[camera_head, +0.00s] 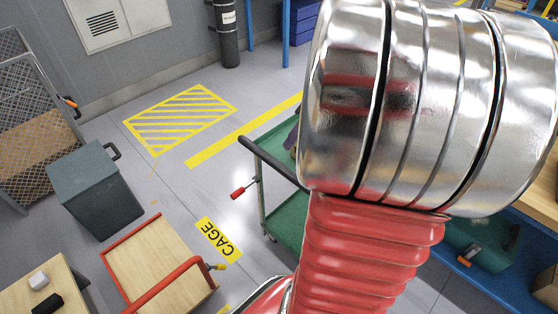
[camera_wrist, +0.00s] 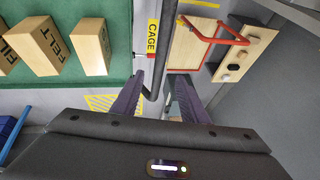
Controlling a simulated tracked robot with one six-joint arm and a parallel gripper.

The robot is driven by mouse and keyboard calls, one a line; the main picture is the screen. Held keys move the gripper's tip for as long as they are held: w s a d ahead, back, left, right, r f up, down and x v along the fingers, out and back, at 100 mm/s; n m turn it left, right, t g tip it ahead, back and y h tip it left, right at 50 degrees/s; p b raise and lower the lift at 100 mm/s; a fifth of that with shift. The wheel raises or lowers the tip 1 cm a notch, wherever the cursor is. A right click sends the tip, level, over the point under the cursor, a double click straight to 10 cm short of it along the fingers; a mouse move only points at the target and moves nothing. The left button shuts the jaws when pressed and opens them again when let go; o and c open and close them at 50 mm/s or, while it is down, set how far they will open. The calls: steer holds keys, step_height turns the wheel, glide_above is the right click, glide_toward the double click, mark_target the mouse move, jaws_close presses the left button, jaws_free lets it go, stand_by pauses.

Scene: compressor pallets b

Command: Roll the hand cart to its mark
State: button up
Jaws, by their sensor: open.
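The hand cart, with green decks and a black push handle (camera_head: 272,165), stands mid-floor, its right side hidden behind my arm. In the wrist view its green top deck (camera_wrist: 118,85) is at upper left, and its black handle bar (camera_wrist: 153,82) runs between my fingers, closer to the left one. My gripper (camera_wrist: 159,76) is open, with a gap on the right of the bar; whether a finger touches it I cannot tell. A yellow-striped floor mark (camera_head: 180,118) lies bare behind the cart to the left; a solid yellow line (camera_head: 225,142) runs beside it.
A red-framed wooden platform truck (camera_head: 150,255) stands at lower left, beside a yellow CAGE label (camera_head: 218,240). A dark bin (camera_head: 95,190) and a mesh cage (camera_head: 35,120) are at left. Wooden blocks (camera_wrist: 90,46) lie on the cart. Floor between bin and cart is clear.

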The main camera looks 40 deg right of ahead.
mark_target(278, 163)
steer(key=x, duration=1.2)
steer(key=shift+w+a+f, duration=0.1)
steer(key=shift+f, duration=0.05)
steer(key=shift+c, duration=0.4)
jaws_close()
steer(key=shift+a, duration=0.15)
steer(key=shift+d, duration=0.2)
